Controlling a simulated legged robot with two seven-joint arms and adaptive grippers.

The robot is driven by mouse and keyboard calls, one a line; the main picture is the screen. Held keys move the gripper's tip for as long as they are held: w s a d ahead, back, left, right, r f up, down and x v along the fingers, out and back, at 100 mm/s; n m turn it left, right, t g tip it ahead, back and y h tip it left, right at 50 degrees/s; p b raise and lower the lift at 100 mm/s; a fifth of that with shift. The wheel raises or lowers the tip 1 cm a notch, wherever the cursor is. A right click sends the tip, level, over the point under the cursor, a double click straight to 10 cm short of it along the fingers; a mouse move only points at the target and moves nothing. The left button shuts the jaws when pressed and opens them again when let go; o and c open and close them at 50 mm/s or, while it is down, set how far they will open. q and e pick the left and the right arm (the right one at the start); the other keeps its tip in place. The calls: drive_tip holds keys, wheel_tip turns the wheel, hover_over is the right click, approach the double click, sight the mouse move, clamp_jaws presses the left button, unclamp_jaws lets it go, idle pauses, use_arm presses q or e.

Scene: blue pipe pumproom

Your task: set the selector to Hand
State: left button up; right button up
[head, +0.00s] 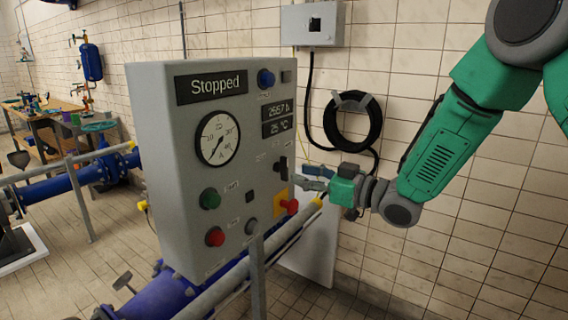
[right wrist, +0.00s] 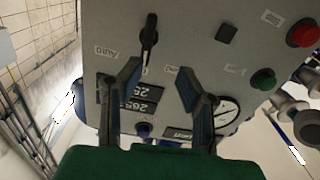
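The grey control panel (head: 160,150) stands in front of me with a "Stopped" display (head: 212,86). The black selector (head: 283,165) is on its right side, below the number displays. In the right wrist view, the selector's dark handle (right wrist: 148,38) stands nearly upright in the picture. An "AUTO" label (right wrist: 107,52) is to its left; another label (right wrist: 171,69) at its lower right is too small to read. My right gripper (head: 308,178) is beside the selector; in the right wrist view, its fingers (right wrist: 158,82) are spread, with nothing between them. My left gripper is out of view.
A red knob on a yellow plate (head: 287,206) sits just below the selector. Green (head: 210,198) and red (head: 215,237) buttons are lower left on the panel. A yellow-ended grey rail (head: 300,222) runs below my right gripper. A coiled black hose (head: 352,122) hangs on the tiled wall.

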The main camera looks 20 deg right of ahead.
sight(287, 169)
drive_tip(key=x, duration=0.4)
drive_tip(key=shift+w+f+p, duration=0.1)
drive_tip(key=shift+w+p, duration=0.15)
drive_tip(key=shift+p, duration=0.1)
drive_tip(key=w+d, duration=0.1)
drive_tip(key=w, duration=0.1)
drive_tip(key=shift+w+d+f+p, duration=0.2)
drive_tip(key=shift+w+d+p, duration=0.1)
drive_tip(key=shift+d, duration=0.1)
drive_tip(key=shift+a, duration=0.45)
drive_tip(key=shift+w+a+r, duration=0.1)
drive_tip(key=shift+a+r, duration=0.05)
drive_tip(key=shift+a, duration=0.85)
drive_tip(key=shift+c, duration=1.2)
drive_tip(key=shift+a, duration=0.25)
drive_tip(key=c, duration=0.5)
drive_tip(key=shift+d, duration=0.35)
clamp_jaws()
drive_tip(key=shift+d, duration=0.5)
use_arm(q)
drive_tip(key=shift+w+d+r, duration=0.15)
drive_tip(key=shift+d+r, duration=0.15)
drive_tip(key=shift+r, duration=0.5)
use_arm(e)
drive_tip(key=shift+a, duration=0.3)
